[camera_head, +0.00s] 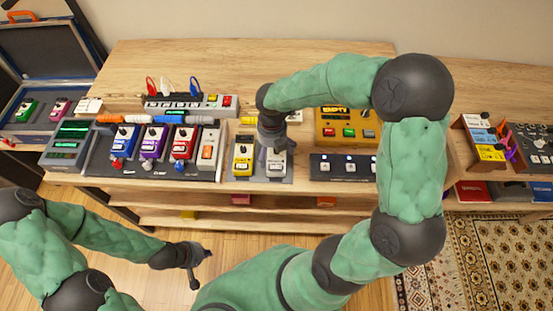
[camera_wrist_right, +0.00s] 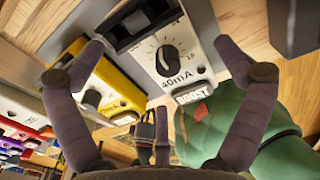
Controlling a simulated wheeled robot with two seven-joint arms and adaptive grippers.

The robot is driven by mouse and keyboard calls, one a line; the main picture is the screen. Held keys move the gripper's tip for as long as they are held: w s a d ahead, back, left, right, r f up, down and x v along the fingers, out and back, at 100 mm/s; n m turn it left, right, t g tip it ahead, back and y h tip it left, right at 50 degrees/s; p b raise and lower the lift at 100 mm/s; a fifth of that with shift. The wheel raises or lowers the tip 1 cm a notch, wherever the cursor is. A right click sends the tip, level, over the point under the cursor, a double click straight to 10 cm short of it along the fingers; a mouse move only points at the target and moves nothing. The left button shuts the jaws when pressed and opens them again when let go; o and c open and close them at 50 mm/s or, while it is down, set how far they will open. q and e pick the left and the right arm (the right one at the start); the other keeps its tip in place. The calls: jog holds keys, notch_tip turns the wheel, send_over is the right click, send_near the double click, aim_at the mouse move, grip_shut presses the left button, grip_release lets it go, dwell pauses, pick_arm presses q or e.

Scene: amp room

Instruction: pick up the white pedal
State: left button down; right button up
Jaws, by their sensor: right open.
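The white pedal (camera_head: 277,168) stands on a dark board on the wooden bench, to the right of a yellow pedal (camera_head: 243,160). In the right wrist view the white pedal (camera_wrist_right: 172,58) shows a black knob and a "BOOST" label, between the two spread fingers. My right gripper (camera_head: 273,144) is open and empty, over the white pedal and partly hiding it in the head view. I cannot tell whether a finger touches it. My left gripper (camera_head: 203,270) is open and empty, low in front of the bench.
The yellow pedal (camera_wrist_right: 100,85) sits close on the left. Red (camera_head: 184,143), purple (camera_head: 153,142) and blue (camera_head: 124,142) pedals and a pale one (camera_head: 208,148) stand farther left. A black footswitch unit (camera_head: 343,167) and an orange "EMPTY" box (camera_head: 343,125) are on the right.

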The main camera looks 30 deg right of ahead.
notch_tip(320, 180, down, 3)
jog(key=shift+r+b, duration=0.1)
jog(key=shift+b, duration=0.35)
jog(key=shift+r, duration=0.1)
jog(key=c, duration=1.4)
